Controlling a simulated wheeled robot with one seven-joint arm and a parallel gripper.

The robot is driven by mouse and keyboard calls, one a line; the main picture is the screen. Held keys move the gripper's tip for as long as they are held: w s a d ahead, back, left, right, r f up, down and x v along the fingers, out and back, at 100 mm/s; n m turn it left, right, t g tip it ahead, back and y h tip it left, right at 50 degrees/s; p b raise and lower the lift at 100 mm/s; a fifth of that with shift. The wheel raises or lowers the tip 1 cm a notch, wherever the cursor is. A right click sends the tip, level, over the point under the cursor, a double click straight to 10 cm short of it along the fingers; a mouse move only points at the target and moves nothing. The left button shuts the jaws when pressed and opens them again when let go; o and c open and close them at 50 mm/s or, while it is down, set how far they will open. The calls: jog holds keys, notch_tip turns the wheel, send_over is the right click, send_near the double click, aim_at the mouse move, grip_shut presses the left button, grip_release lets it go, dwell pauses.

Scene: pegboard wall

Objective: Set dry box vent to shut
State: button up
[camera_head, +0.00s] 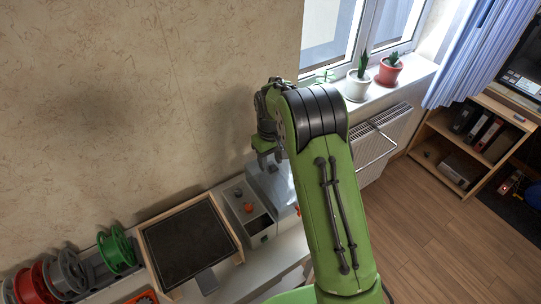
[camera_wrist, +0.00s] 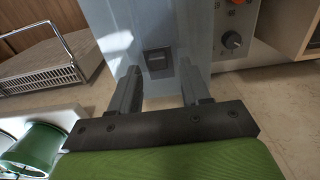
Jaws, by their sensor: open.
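The dry box (camera_wrist: 205,30) is a pale blue-grey, box-shaped body filling the upper middle of the wrist view. It also shows in the head view (camera_head: 268,183), partly hidden behind my arm. A small dark square piece, which looks like the vent (camera_wrist: 157,60), sits on its face; I cannot tell its setting. My gripper (camera_wrist: 160,80) is open and empty, its two fingers pointing at the box on either side of the vent in the picture. In the head view my gripper (camera_head: 268,157) is just above the box; contact is not clear.
A grey panel with a dark knob (camera_wrist: 232,40) and a red knob (camera_head: 249,208) adjoins the box. A dark framed tray (camera_head: 186,243) and several filament spools (camera_head: 117,248) stand left on the bench. Potted plants (camera_head: 358,84) line the windowsill above a radiator (camera_head: 378,140).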

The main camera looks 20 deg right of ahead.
notch_tip(320, 180, up, 16)
jog(key=p, duration=0.2)
jog(key=shift+f, duration=0.15)
jog(key=s+r+m+t, duration=0.1)
jog(key=s+r+t, duration=0.1)
jog(key=s+r, duration=0.45)
jog(key=s+r+m+t, duration=0.1)
jog(key=s+r, duration=0.2)
jog(key=s, duration=0.7)
jog(key=s+f+m+t, duration=0.1)
jog(key=s+f+t, duration=0.1)
jog(key=s, duration=1.1)
jog(key=shift+s+d+f+m+t, duration=0.3)
jog(key=shift+f, duration=0.55)
jog(key=shift+s, duration=0.1)
dwell(0.4)
